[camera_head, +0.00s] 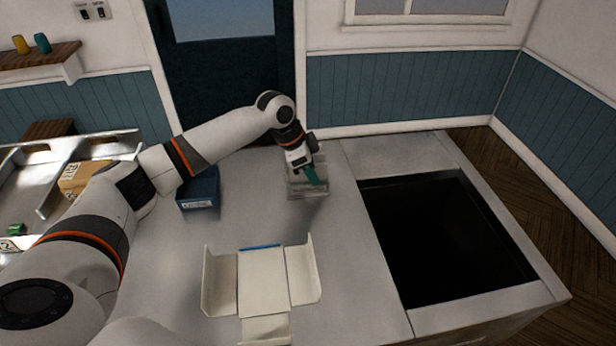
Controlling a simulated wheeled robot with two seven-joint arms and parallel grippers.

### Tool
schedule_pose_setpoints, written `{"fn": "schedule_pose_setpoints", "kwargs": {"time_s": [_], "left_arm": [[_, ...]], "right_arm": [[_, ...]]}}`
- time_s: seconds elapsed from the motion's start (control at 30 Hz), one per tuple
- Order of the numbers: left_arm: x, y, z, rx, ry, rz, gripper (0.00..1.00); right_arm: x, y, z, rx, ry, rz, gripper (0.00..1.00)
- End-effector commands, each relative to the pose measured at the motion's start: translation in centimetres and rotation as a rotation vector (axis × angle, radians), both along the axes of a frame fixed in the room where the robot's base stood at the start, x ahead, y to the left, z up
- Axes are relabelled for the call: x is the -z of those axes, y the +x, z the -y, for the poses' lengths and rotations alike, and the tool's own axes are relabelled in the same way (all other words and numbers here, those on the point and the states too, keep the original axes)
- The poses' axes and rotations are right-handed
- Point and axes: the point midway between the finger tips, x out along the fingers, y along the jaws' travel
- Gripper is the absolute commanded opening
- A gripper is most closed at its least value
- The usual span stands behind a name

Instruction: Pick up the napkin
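A small teal piece (315,176), which looks like the napkin, shows at the tip of my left gripper (308,170). It is over a pale grey shallow holder (308,192) on the worktop. My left arm reaches in from the left and the gripper points down at the holder. The fingers are small and partly hidden, so I cannot tell whether they are closed on the teal piece or only beside it. My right gripper is out of view.
An open white carton (262,283) with spread flaps lies at the front of the grey worktop (165,290). A dark blue box (199,188) stands left of the holder. A dark rectangular recess (445,240) is on the right. A cardboard box (80,177) sits at the left.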

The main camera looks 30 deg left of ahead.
Motion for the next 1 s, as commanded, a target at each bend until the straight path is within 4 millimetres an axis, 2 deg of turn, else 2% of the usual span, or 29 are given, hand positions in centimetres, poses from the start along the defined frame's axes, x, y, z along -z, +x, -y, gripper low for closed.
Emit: {"fn": "schedule_pose_setpoints", "kwargs": {"time_s": [0.37,0.57,0.6,1.0], "left_arm": [[0.06,0.0,0.0,0.0,0.0,0.0,0.32],[0.13,0.0,0.0,0.0,0.0,0.0,0.02],[0.13,0.0,-0.01,0.0,0.0,0.0,0.0],[-0.26,0.04,-0.03,0.001,0.0,0.002,0.0]], "right_arm": [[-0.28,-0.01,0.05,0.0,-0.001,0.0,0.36],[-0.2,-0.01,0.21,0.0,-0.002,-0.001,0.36],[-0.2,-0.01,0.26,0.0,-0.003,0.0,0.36],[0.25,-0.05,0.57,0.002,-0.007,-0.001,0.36]]}}
